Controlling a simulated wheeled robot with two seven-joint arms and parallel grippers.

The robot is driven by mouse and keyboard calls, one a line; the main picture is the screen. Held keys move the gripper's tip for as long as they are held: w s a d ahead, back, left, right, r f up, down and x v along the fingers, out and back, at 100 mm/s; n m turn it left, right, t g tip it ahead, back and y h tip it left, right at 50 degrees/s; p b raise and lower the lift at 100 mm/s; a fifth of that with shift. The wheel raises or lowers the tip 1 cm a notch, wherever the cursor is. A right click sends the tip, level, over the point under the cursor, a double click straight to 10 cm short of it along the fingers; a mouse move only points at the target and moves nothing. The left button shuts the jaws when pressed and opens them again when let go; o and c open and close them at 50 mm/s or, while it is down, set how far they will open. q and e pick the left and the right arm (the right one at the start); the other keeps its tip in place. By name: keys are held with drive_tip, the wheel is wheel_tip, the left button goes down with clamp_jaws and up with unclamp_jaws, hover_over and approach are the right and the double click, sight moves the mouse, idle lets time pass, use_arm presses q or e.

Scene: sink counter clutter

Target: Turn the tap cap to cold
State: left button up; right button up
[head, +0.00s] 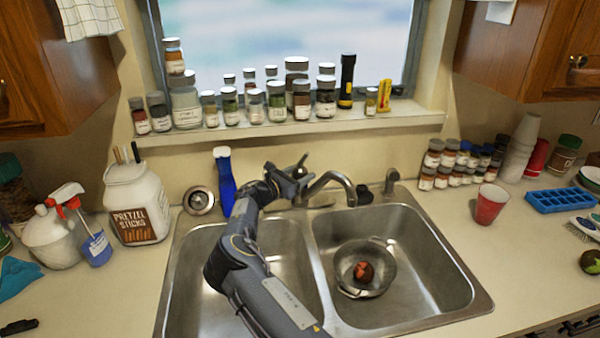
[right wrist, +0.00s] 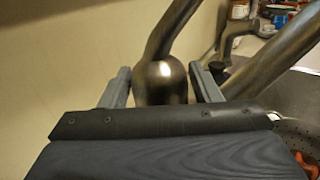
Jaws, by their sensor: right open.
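The metal tap cap (right wrist: 160,82) is a rounded dome with a lever rising up and to the right in the right wrist view. In the head view its lever (head: 301,163) shows above my gripper at the back of the sink, and the rest is mostly hidden. The curved tap spout (head: 338,180) reaches right over the sink. My right gripper (head: 287,178) is at the tap. Its two fingers stand apart on either side of the cap; I cannot tell whether they touch it. My left gripper is not in view.
The double sink (head: 455,262) holds a strainer bowl (head: 348,284) with a dark red item in its right basin. A small side spout (head: 391,180) stands right. Jars line the window sill (head: 410,118) behind.

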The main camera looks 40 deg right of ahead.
drive_tip(key=shift+c, duration=0.5)
drive_tip(key=c, duration=0.6)
drive_tip(key=shift+n+t+b, duration=0.5)
drive_tip(key=shift+n+t, duration=0.1)
drive_tip(key=shift+t, duration=0.3)
drive_tip(key=shift+f+n+t+y+b, duration=0.1)
drive_tip(key=shift+n+t+y+b, duration=0.2)
drive_tip(key=shift+n+t+b, duration=0.5)
drive_tip(key=shift+t+b, duration=0.35)
drive_tip(key=shift+t, duration=0.25)
drive_tip(key=o, duration=0.7)
